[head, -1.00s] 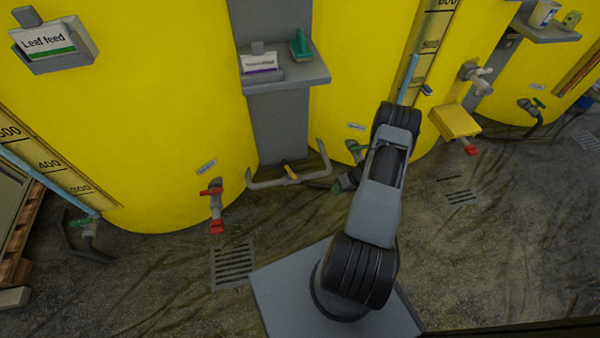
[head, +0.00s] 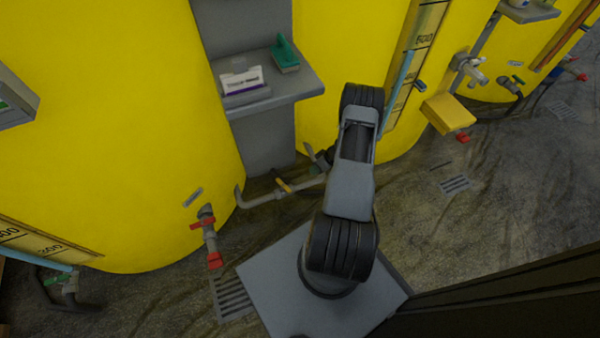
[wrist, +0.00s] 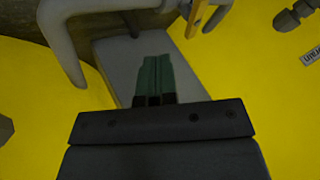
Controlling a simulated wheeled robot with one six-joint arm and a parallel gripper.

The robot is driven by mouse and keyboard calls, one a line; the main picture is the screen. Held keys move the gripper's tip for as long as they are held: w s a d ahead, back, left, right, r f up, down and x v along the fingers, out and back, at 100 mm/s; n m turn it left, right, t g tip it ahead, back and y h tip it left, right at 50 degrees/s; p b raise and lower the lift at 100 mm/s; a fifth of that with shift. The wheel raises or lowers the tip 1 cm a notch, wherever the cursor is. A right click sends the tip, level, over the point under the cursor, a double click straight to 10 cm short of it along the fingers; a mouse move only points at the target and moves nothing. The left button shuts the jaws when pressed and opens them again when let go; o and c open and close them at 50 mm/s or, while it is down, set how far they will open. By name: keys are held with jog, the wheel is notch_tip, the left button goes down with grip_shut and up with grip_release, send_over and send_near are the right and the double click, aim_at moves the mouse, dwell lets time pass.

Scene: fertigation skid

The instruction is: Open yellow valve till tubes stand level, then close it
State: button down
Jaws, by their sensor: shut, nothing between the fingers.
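The yellow valve handle (head: 284,185) sits across the grey pipe (head: 258,197) that runs low between two yellow tanks. In the wrist view the yellow handle (wrist: 197,18) is at the top edge, partly cut off. My gripper (wrist: 153,62) has its green fingers together and empty, below and left of the handle and apart from it.
A red-handled tap (head: 204,222) stands out from the left tank. A grey shelf (head: 300,88) with a label box and a green-handled tool juts out above the pipe. A yellow box (head: 448,113) is at the right.

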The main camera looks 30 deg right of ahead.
aim_at(284, 187)
jog(key=b+x, duration=0.3)
jog(key=x, duration=0.6)
jog(key=shift+w+a+f, duration=0.1)
jog(key=shift+a+f, duration=0.15)
jog(key=shift+a, duration=0.05)
jog(key=shift+a+r, duration=0.15)
jog(key=shift+a, duration=0.85)
jog(key=shift+s+a+b, duration=0.15)
jog(key=shift+a+b, duration=0.05)
jog(key=shift+a, duration=0.3)
jog(key=shift+s+a+b, duration=0.2)
jog(key=shift+a, duration=0.25)
